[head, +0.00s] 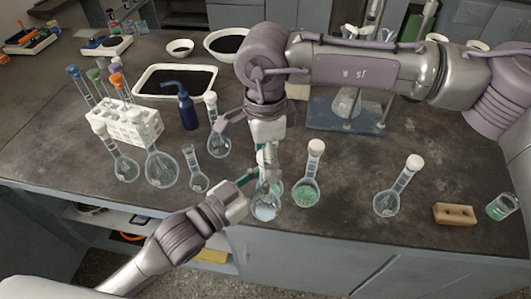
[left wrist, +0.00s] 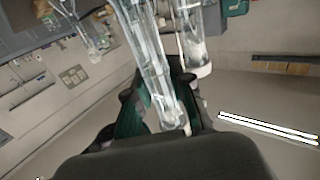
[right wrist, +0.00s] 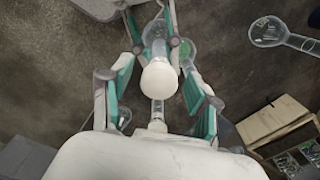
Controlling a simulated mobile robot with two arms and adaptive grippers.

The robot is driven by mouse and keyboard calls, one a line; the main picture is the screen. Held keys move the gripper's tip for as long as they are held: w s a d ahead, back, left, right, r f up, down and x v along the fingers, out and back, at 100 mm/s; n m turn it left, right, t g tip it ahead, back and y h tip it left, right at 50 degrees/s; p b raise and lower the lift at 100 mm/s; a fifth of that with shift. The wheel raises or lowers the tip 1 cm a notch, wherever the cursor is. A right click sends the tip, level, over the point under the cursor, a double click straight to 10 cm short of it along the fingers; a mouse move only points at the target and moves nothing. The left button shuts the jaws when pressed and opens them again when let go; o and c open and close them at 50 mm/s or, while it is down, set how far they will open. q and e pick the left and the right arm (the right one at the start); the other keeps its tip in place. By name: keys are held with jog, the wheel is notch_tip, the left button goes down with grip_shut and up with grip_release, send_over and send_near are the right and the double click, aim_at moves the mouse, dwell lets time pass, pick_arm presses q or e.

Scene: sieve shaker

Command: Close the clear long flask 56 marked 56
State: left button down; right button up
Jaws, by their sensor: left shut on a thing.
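A clear long-necked flask (head: 265,211) with pale contents stands near the table's front edge; I cannot read its mark. My left gripper (head: 262,181) is shut on clear glass, apparently its neck. A clear neck (left wrist: 155,70) runs between the left fingers in the left wrist view. My right gripper (head: 266,163) points down from above, close to the left one. In the right wrist view its teal-padded fingers (right wrist: 156,60) stand apart on both sides of a white stopper (right wrist: 159,78), with gaps. I cannot tell whether the stopper sits in the neck.
A stoppered flask with green contents (head: 306,194) stands close on the right, another stoppered flask (head: 387,203) farther right. Several flasks and a white tube rack (head: 147,128) stand left. A blue bottle (head: 188,112) and a white tray (head: 147,92) are behind. A tan block (head: 455,214) lies right.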

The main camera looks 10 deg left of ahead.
notch_tip(320, 180, up, 12)
dwell(0.7)
jog(key=shift+a, duration=0.15)
dwell(0.4)
